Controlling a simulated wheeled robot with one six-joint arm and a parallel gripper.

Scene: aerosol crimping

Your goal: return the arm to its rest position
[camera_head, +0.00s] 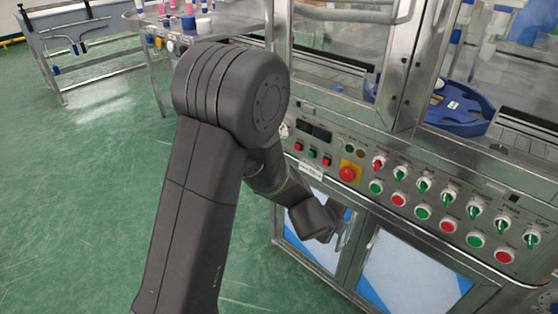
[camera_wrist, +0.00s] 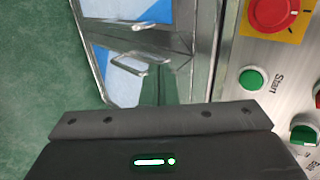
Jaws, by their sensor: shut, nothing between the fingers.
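My dark grey arm (camera_head: 200,190) rises from the bottom of the head view, bends at a large round joint, then reaches down to the right. My gripper (camera_head: 340,230) is at its end, in front of the machine's lower cabinet doors and below the control panel. The gripper is shut and empty. In the wrist view, the dark gripper body (camera_wrist: 160,122) with a green light fills the bottom edge. Whether it touches the cabinet cannot be told.
The control panel (camera_head: 330,150) carries a red emergency button (camera_head: 348,174) and several coloured buttons and knobs. Cabinet door handles (camera_wrist: 130,65) stick out near my gripper. A blue tray (camera_head: 455,112) sits inside the machine. A table (camera_head: 150,22) stands behind; green floor (camera_head: 90,180) at left is clear.

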